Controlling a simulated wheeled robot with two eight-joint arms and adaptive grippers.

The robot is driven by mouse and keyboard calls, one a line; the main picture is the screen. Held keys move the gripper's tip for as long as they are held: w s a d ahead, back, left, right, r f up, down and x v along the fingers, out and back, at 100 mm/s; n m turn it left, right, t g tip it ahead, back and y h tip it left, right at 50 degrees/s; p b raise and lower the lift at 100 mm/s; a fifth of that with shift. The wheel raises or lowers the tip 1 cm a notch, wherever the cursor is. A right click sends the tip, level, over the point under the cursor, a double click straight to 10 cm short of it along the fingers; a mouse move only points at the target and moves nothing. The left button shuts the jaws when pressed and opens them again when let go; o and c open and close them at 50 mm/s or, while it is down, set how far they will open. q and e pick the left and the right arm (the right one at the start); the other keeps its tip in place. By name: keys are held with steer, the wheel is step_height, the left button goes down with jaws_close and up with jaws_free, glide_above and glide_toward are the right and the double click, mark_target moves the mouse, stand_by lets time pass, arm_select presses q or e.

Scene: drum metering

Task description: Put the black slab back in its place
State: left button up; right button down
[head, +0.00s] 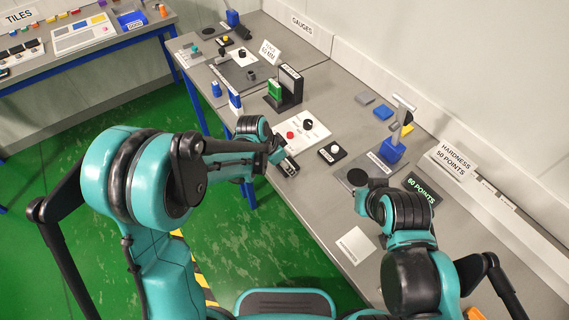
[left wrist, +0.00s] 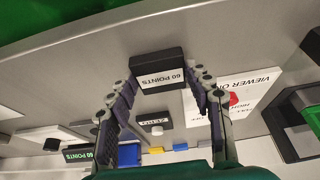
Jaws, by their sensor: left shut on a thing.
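The black slab (left wrist: 158,70), with a white label reading "60 POINTS", sits between the two fingers of my left gripper (left wrist: 160,84), which is shut on it. In the head view my left gripper (head: 284,160) is at the near edge of the bench, with the slab (head: 289,167) at its tip. The slab appears to be held above the bench top. Grey (head: 365,98), blue (head: 383,112) and yellow (head: 402,129) slabs lie in a row toward the wall. My right gripper (head: 375,196) is beside the hardness stand; its fingers are hidden.
The stand with a blue body (head: 391,151) is at the right, near a black display (head: 421,188) reading "60 POINTS". A white panel with a red button (head: 290,135) and a black "ZERO" box (head: 331,152) stand near my left gripper. A white card (head: 355,245) lies nearer.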

arm_select(q)
steer(key=o, duration=0.8)
steer(key=shift+f, duration=0.2)
steer(key=o, duration=0.5)
steer(key=shift+r, duration=0.15)
steer(key=shift+r, duration=0.3)
steer(key=p+v, duration=0.4)
steer(key=v, duration=0.7)
steer(key=shift+s+a+r, duration=0.1)
steer(key=shift+a+r, duration=0.1)
steer(key=shift+r, duration=0.15)
